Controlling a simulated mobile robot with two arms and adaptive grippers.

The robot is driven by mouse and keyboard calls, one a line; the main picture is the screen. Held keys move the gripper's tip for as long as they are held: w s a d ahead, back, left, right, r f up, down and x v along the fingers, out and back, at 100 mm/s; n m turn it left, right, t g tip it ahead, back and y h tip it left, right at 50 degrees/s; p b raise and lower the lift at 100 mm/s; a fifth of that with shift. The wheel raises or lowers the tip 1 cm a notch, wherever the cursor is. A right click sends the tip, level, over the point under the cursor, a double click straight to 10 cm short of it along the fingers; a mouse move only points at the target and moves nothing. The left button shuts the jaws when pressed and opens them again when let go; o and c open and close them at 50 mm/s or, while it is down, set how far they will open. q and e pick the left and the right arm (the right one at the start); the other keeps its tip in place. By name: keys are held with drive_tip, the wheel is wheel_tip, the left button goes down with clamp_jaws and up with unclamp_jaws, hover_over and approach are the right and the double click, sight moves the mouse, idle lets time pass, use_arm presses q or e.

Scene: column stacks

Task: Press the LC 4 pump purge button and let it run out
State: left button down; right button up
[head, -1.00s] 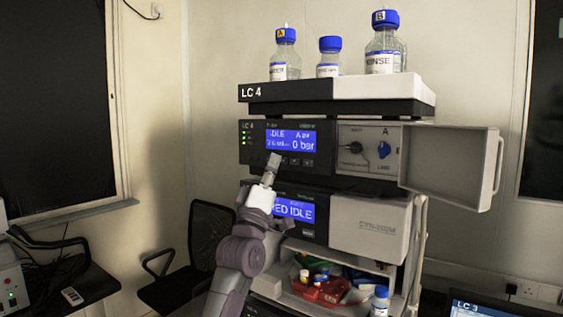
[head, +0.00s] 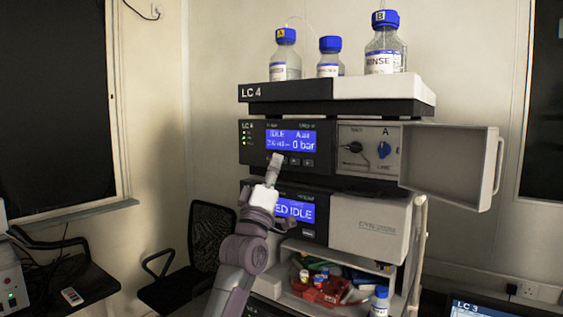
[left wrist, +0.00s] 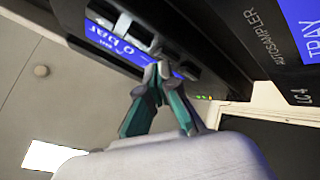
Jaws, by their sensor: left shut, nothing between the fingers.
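The LC 4 pump (head: 258,147) is the upper dark module of the stack. Its blue display (head: 291,141) reads IDLE and 0 bar, with a row of small buttons (head: 301,162) below it. My left gripper (head: 276,160) is shut and empty, its tip at the left end of that row and hiding what is there. In the left wrist view the shut fingertips (left wrist: 157,72) are close to the pump face beside the buttons (left wrist: 139,34). I cannot tell whether they touch it. My right gripper is not in view.
The pump's door (head: 447,165) stands open to the right, showing a black knob (head: 354,147) and a blue knob (head: 383,150). Below is the autosampler (head: 368,226). Bottles, including the RINSE bottle (head: 384,62), stand on top. A red tray (head: 327,291) sits on the shelf beneath.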

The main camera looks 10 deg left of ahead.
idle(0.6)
use_arm(q)
drive_tip(key=shift+s+a, duration=0.25)
drive_tip(key=shift+s, duration=0.4)
drive_tip(key=s, duration=0.1)
drive_tip(key=s+a, duration=0.1)
drive_tip(key=s, duration=0.2)
drive_tip(key=shift+s+a, duration=0.35)
drive_tip(key=shift+f, duration=0.1)
idle(0.3)
